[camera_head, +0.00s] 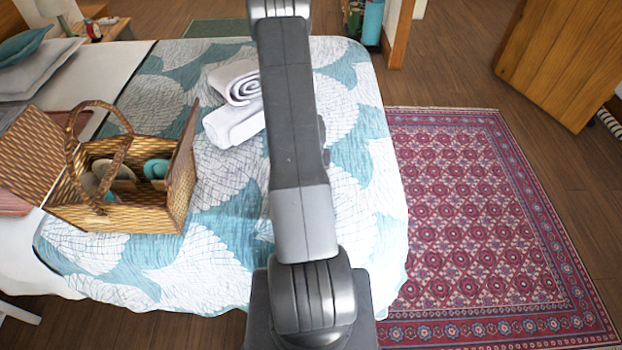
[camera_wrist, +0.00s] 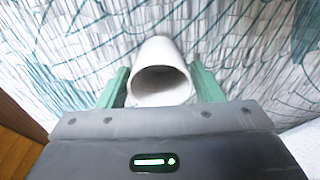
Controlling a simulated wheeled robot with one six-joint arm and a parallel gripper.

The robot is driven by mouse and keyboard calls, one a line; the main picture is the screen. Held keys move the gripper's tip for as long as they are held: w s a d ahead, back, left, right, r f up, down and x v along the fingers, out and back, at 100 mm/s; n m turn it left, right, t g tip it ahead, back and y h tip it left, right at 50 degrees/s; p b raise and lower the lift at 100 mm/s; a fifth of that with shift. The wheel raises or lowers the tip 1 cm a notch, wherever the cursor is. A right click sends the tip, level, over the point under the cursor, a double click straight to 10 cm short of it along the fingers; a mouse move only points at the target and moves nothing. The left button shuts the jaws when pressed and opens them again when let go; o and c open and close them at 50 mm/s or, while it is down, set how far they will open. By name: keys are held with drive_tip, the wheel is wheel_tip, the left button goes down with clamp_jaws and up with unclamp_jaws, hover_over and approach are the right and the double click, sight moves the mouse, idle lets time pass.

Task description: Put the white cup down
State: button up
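The white cup (camera_wrist: 159,52) is in the wrist view, between the two green fingers of my gripper (camera_wrist: 158,72). Its open mouth faces the wrist camera and its body points away, over the patterned bedcover. The fingers lie close along both sides of the cup, and my gripper looks shut on it. I cannot tell whether the cup touches the cover. In the head view my arm hides both the cup and my gripper.
The bed (camera_head: 225,262) has a blue and white cover. An open wicker basket (camera_head: 140,212) with cups or bowls inside stands at its left. Rolled white towels (camera_head: 232,124) lie near the middle. A red rug (camera_head: 470,210) covers the floor at right.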

drive_tip(key=c, duration=0.7)
drive_tip(key=shift+r, duration=0.15)
wheel_tip(320, 180, up, 10)
drive_tip(key=shift+f+b, duration=0.15)
drive_tip(key=shift+b, duration=0.45)
